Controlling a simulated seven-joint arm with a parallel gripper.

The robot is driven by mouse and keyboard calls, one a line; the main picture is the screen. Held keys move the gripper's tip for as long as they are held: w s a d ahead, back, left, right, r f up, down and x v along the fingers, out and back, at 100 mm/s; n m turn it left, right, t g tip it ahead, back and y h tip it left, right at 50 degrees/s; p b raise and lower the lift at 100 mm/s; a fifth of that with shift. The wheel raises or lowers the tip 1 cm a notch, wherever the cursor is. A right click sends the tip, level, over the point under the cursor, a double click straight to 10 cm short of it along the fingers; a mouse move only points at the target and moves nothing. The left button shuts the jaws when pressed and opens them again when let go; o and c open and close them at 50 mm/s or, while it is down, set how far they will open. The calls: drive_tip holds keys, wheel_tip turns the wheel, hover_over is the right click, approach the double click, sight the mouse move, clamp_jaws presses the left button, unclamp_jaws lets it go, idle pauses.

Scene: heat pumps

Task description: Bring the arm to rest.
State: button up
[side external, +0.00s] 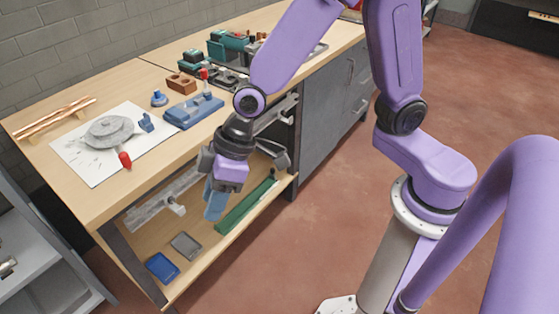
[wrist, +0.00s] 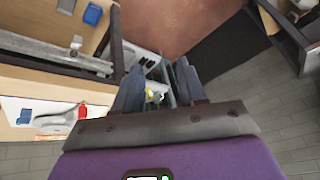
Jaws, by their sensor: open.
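My purple arm reaches over the front of the wooden workbench (side external: 215,125). My gripper (side external: 214,208) hangs in front of the bench, pointing down by the open lower shelf (side external: 215,243). In the wrist view my gripper (wrist: 158,85) has its two dark fingers apart. Small pale and yellow shapes show between the fingers, too small to make out. I see nothing held.
The shelf holds a blue box (side external: 162,268) and a green bar (side external: 245,207). The red floor (side external: 310,240) is clear.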

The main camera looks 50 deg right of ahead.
drive_tip(key=s+d+r+n+g+h, duration=0.1)
drive_tip(key=s+d+r+h, duration=0.1)
drive_tip(key=s+d, duration=0.6)
drive_tip(key=s+d+r+n+h, duration=0.1)
drive_tip(key=s+d+r+h, duration=0.1)
drive_tip(key=s+d, duration=0.6)
drive_tip(key=d+r, duration=0.1)
drive_tip(key=d, duration=0.5)
drive_tip(key=shift+r+n+g, duration=0.15)
drive_tip(key=shift+n+g, duration=0.15)
drive_tip(key=shift+g, duration=0.1)
